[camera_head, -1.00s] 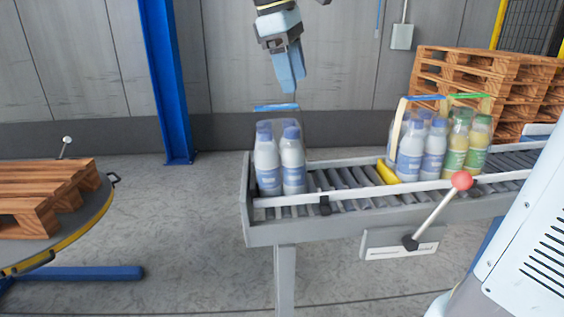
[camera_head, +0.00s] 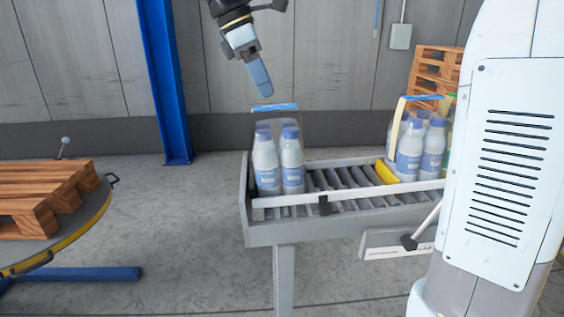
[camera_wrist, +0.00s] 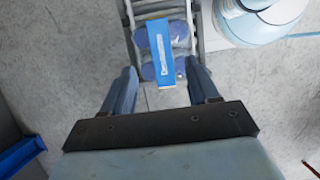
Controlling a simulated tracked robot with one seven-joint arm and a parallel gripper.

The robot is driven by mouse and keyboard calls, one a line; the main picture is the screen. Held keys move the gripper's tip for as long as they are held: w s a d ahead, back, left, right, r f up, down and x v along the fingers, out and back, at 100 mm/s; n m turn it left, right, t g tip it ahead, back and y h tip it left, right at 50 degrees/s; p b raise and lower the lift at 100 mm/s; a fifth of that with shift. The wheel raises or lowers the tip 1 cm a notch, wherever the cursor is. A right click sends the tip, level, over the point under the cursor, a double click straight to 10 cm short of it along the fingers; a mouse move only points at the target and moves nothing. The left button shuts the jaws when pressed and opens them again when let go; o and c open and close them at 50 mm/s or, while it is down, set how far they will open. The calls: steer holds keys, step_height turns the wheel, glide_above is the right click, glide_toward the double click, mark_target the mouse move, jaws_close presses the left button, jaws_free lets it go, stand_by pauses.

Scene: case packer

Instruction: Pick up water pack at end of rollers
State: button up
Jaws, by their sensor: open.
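The water pack (camera_head: 278,165) stands upright at the left end of the roller conveyor in the head view. It is a group of white bottles with blue caps and labels, with a blue handle strip (camera_head: 275,107) arched over the top. My gripper (camera_head: 265,90) is above the pack and slightly left of the handle, tilted, with nothing in it. In the wrist view the blue handle (camera_wrist: 160,53) and caps lie ahead, between and beyond the two blue fingers of my gripper (camera_wrist: 160,82). The fingers are apart and do not touch the handle.
A second bottle pack (camera_head: 420,150) stands farther right on the rollers (camera_head: 340,180), behind a yellow stop (camera_head: 386,172). A low side rail (camera_head: 350,195) edges the conveyor. A pallet (camera_head: 40,195) lies on a round table at left. A blue post (camera_head: 165,80) stands behind.

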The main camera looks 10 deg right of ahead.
mark_target(278, 105)
steer(key=shift+d+x, duration=0.15)
steer(key=shift+x, duration=1.5)
steer(key=shift+d+x, duration=0.2)
steer(key=shift+x, duration=1.5)
steer(key=shift+s+r, duration=0.1)
steer(key=shift+r, duration=0.05)
steer(key=shift+c, duration=0.4)
jaws_close()
